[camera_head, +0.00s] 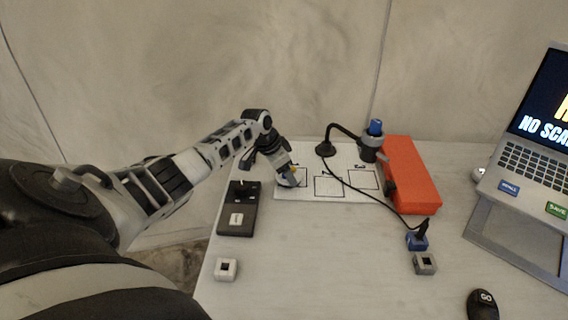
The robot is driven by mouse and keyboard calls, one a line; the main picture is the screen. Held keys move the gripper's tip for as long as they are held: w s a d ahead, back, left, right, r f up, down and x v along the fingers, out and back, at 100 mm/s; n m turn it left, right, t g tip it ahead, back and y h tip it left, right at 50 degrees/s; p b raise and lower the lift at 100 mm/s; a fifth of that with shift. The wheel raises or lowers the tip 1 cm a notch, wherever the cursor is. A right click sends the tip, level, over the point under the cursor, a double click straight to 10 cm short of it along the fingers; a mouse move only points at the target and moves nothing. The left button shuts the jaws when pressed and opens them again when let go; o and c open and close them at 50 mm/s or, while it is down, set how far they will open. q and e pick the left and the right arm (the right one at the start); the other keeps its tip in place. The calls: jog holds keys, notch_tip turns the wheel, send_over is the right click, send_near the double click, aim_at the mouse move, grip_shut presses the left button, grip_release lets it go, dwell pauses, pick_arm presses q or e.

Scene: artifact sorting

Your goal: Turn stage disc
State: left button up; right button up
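My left arm reaches in from the left, and my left gripper (289,180) points down at the left end of the white board (316,192). It covers most of the leftmost marked area there. A small yellowish patch (295,170) shows beside the fingers; I cannot tell what it belongs to. The fingers are too small and dark to tell open from shut. No stage disc can be made out clearly; it may be hidden by the gripper. My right gripper is not in view.
A black arm holds a blue-topped device (375,128) over the board, beside an orange box (412,178). A black box (238,208) and white cube (226,269) are at left. Blue (417,242) and grey blocks (425,263), laptop (530,150) and black mouse (483,304) are at right. The front middle is clear.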

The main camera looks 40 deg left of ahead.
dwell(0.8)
pick_arm(q)
jog(key=o, duration=1)
jog(key=v, duration=1.6)
jog(key=shift+p, duration=0.4)
